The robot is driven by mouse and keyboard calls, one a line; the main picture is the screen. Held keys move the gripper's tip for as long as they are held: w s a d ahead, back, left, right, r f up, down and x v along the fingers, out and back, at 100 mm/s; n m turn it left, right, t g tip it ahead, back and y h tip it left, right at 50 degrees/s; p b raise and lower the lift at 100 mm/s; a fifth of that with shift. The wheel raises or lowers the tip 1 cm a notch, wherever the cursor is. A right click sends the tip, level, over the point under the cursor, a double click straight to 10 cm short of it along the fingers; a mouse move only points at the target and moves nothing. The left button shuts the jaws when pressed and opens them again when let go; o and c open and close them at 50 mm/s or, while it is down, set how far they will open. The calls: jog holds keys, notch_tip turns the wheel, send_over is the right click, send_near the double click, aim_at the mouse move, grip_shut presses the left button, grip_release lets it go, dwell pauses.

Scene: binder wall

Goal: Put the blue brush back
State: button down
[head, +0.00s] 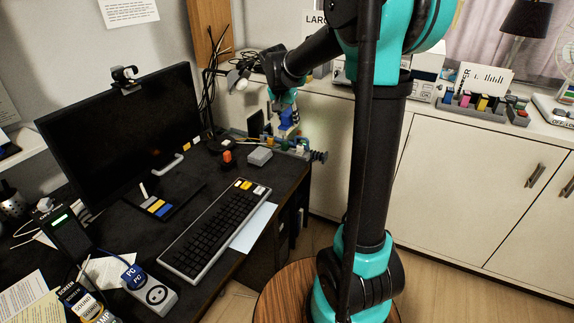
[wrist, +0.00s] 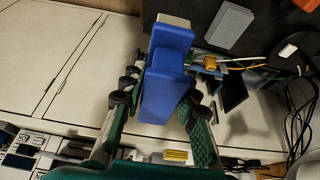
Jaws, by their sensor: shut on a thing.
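The blue brush (wrist: 166,72) is a blocky blue piece with a pale grey end face, seen close up in the wrist view. My gripper (wrist: 162,92) is shut on it, with one dark-padded finger on each side. In the head view my gripper (head: 284,104) is above the far right corner of the black desk, and the blue brush (head: 287,118) shows below its fingers. The brush partly overlaps small items behind it there, and I cannot tell whether it touches them.
A grey box (head: 260,156), an orange-red item (head: 227,157) and a keyboard (head: 217,228) lie on the desk. A monitor (head: 125,122) stands at the left. Black cables (wrist: 298,125) hang near the corner. White cabinets (head: 460,180) stand behind, with a coloured-item rack (head: 472,107) on top.

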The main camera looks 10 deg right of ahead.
notch_tip(320, 180, down, 20)
jog(key=shift+w+r, duration=0.1)
dwell(0.5)
jog(key=c, duration=1.1)
grip_release()
jog(key=shift+c, duration=0.2)
jog(key=v, duration=1.2)
jog(key=s+d+f+n+y, duration=0.1)
jog(key=s+d+f+n, duration=0.1)
jog(key=s, duration=0.7)
jog(key=s+d+f+n+y, duration=0.1)
jog(key=s+d+n, duration=0.1)
jog(key=s, duration=0.6)
jog(key=s+d+f+n, duration=0.2)
jog(key=s+n, duration=0.1)
jog(key=s, duration=0.6)
jog(key=shift+s+d+f+y, duration=0.35)
jog(key=shift+y, duration=0.05)
